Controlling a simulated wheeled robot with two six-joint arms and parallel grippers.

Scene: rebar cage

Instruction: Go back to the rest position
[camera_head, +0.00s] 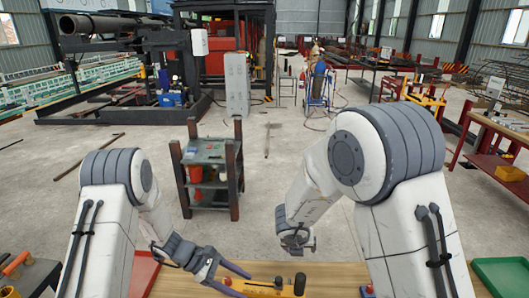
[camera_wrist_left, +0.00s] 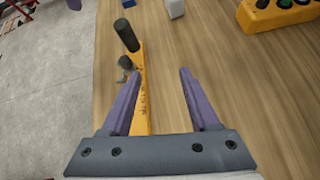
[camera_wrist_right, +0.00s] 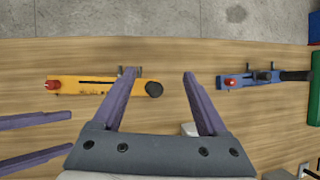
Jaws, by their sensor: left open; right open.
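My left gripper (camera_head: 246,285) is open and low over the wooden table in the head view. In the left wrist view its purple fingers (camera_wrist_left: 158,74) are apart, with a yellow tool (camera_wrist_left: 139,112) beside and partly behind the left finger; I cannot tell if they touch. My right gripper (camera_head: 298,245) points down over the table's far edge. In the right wrist view its fingers (camera_wrist_right: 158,74) are open and empty. The yellow tool (camera_wrist_right: 90,87), with a red knob and black end, lies at their left. My left gripper's fingers (camera_wrist_right: 38,140) show at the left edge there.
A blue tool (camera_wrist_right: 255,79) lies on the table (camera_wrist_right: 210,55) to the right. A green tray (camera_head: 502,275) stands at the far right, a red tray (camera_head: 143,275) at the left. A yellow button box (camera_wrist_left: 280,12) is on the table. A dark shelf cart (camera_head: 208,152) stands beyond.

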